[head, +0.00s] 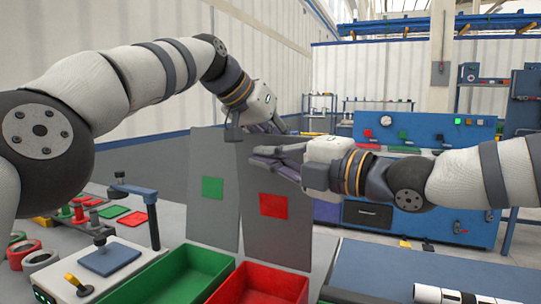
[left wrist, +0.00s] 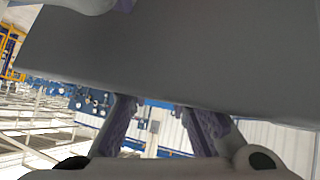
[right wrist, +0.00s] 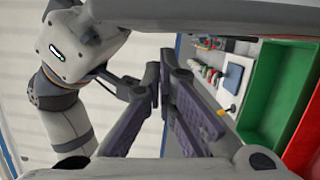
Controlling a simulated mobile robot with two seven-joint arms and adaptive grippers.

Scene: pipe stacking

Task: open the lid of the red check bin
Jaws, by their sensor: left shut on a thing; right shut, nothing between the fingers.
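The red check bin (head: 262,282) stands at the bottom of the head view with its inside showing. Its grey lid (head: 272,236), marked with a red square, stands upright behind it. My left gripper (head: 276,125) is at the lid's top edge and shut on it. In the left wrist view the grey lid (left wrist: 170,55) fills the upper part, against the fingertips. My right gripper (head: 256,157) is shut and empty in front of the lid's upper part. Its fingers (right wrist: 160,80) come together in the right wrist view, where the red bin (right wrist: 306,145) shows at the right edge.
A green bin (head: 185,272) stands left of the red one, its grey lid (head: 212,222) upright too. A small press-like fixture (head: 105,262) and several coloured parts are further left. A blue work surface (head: 400,270) with a white pipe (head: 450,294) lies at the right.

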